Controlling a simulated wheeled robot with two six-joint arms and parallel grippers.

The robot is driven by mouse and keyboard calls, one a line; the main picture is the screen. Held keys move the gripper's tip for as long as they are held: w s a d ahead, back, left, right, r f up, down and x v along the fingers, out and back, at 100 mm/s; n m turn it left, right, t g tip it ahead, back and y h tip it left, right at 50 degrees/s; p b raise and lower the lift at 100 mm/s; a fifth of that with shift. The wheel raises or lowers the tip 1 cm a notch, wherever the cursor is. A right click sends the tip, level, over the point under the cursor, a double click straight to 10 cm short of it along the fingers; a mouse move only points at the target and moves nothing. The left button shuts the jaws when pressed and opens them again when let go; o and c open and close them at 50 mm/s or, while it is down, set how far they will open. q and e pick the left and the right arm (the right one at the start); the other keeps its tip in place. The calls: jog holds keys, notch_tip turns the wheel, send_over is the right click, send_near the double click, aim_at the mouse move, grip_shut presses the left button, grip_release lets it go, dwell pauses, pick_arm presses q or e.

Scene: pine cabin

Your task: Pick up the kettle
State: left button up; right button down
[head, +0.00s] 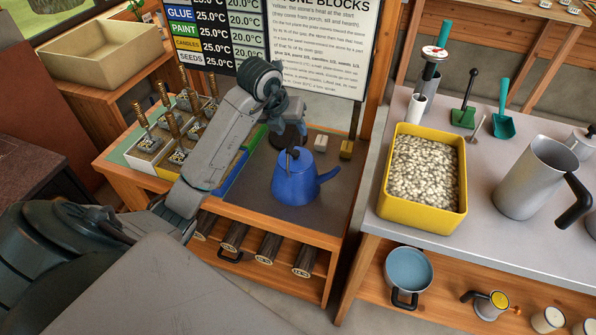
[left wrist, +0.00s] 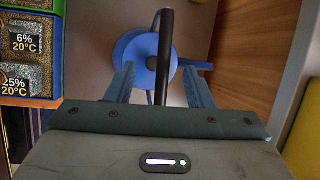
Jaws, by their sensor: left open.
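The blue kettle (head: 295,180) stands upright on the dark top of the wooden bench, its spout pointing right in the head view. In the left wrist view the kettle (left wrist: 133,52) lies ahead of my gripper, with its black handle (left wrist: 165,55) running up the middle of the picture. My left gripper (head: 292,140) is over the kettle, at its handle. In the left wrist view its two fingers (left wrist: 160,85) are apart, one on each side of the handle. I cannot tell whether either finger touches it. My right gripper is in neither view.
A yellow tub of pale pebbles (head: 376,205) and a grey metal jug (head: 528,180) stand on the right bench. Sample trays (head: 150,145) with upright handles sit left of the kettle. Two small blocks (head: 346,149) lie behind it. Logs (head: 268,248) lie on the shelf below.

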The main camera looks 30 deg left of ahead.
aim_at(294, 133)
pick_arm(q)
jog(key=x, duration=0.5)
jog(key=shift+s+d+p, duration=0.1)
jog(key=shift+d+p, duration=0.15)
jog(key=shift+p, duration=0.1)
jog(key=shift+f, duration=0.45)
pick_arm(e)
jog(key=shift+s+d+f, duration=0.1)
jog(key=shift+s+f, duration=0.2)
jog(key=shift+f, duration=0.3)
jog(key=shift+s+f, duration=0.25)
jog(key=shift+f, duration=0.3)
pick_arm(q)
jog(key=shift+f, duration=0.25)
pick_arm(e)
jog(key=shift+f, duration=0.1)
pick_arm(q)
grip_shut()
jog(key=shift+w+r, duration=0.15)
jog(key=shift+w, duration=0.1)
